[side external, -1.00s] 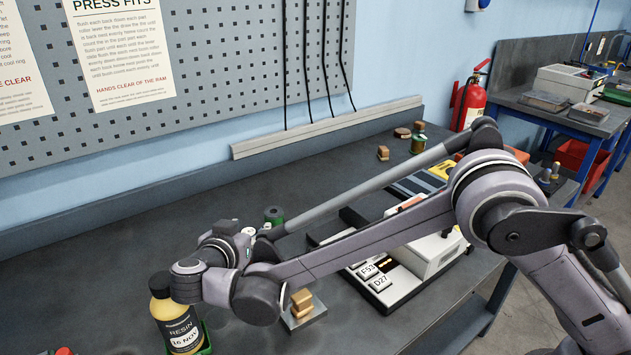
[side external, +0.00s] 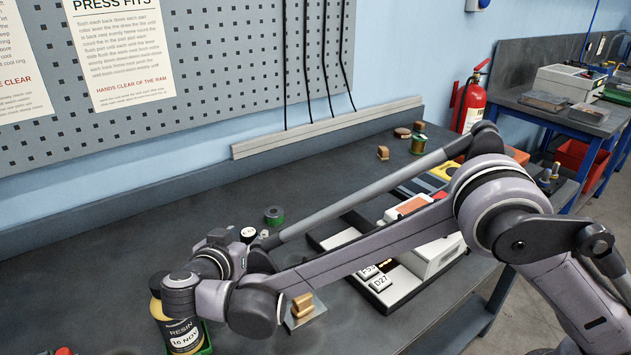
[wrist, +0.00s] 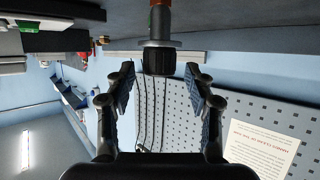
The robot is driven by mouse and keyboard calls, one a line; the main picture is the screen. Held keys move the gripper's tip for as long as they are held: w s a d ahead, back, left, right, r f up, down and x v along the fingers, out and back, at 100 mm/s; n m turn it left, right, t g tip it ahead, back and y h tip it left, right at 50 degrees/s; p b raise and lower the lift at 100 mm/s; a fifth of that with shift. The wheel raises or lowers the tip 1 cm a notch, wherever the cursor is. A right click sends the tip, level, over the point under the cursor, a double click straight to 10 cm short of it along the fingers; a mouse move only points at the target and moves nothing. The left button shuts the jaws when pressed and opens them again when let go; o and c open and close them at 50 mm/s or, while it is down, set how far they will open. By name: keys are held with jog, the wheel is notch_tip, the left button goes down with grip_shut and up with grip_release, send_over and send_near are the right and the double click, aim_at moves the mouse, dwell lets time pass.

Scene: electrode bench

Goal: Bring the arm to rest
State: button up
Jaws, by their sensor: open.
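My gripper (wrist: 158,92) is open in the wrist view, its two black fingers apart. A dark ribbed cylinder with a grey neck and an orange end (wrist: 160,58) shows upside down near the gap between the fingertips; I cannot tell how far off it is. In the side external view my arm reaches left, low over the bench (side external: 110,235), and its wrist covers part of a yellow resin bottle (side external: 180,335) with a black cap. My fingers cannot be made out there.
A brass-coloured block on a metal plate (side external: 303,307) sits just right of my wrist. A white-and-black labelled fixture (side external: 380,288) lies under my forearm. A pegboard (side external: 235,75) rises behind. The back left bench is clear.

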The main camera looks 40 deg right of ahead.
notch_tip(320, 180, up, 8)
jog(key=s+a, duration=0.2)
jog(key=f, duration=0.6)
jog(key=shift+w+d+f, duration=0.35)
jog(key=shift+f, duration=0.05)
jog(key=x, duration=0.4)
jog(key=shift+f, duration=0.2)
jog(key=shift+w+d+r, duration=0.1)
jog(key=shift+w+d, duration=0.05)
jog(key=r, duration=0.4)
jog(key=shift+d, duration=0.25)
jog(key=s+d+r, duration=0.1)
jog(key=d+r, duration=0.6)
jog(key=d, duration=0.5)
jog(key=w+d+f+m+g+h, duration=0.1)
jog(key=w+d, duration=0.1)
jog(key=d, duration=2.5)
jog(key=shift+w+d+f+m+g, duration=0.2)
jog(key=shift+w+d+m+g, duration=0.1)
jog(key=shift+w+d+m, duration=0.1)
